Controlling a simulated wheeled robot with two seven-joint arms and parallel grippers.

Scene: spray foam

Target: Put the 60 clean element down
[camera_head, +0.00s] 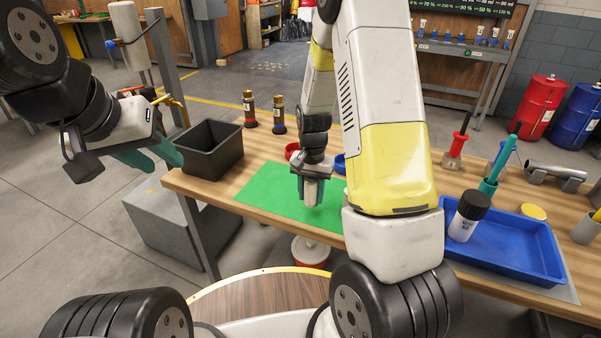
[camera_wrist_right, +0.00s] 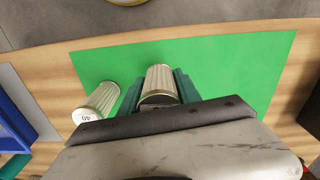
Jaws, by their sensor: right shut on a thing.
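My right gripper (camera_head: 312,200) is over the green mat (camera_head: 262,190) on the workbench, pointing down. In the right wrist view its teal fingers (camera_wrist_right: 160,90) are shut on a pale ribbed cylindrical element (camera_wrist_right: 158,80); I cannot read a number on it. Whether it touches the mat (camera_wrist_right: 235,65) is not clear. A second ribbed element (camera_wrist_right: 97,102), with "40" on its end, is on the mat to the left of the held one, apart from it. My left gripper (camera_head: 155,158) is off the bench's left end, beside the black bin, its teal fingers apart and empty.
The black bin (camera_head: 211,148) stands at the bench's left end. Two dark bottles (camera_head: 279,115) stand behind the mat. A blue tray (camera_head: 510,244) with a black-capped white bottle (camera_head: 467,216) is at the right. My right arm hides part of the bench middle.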

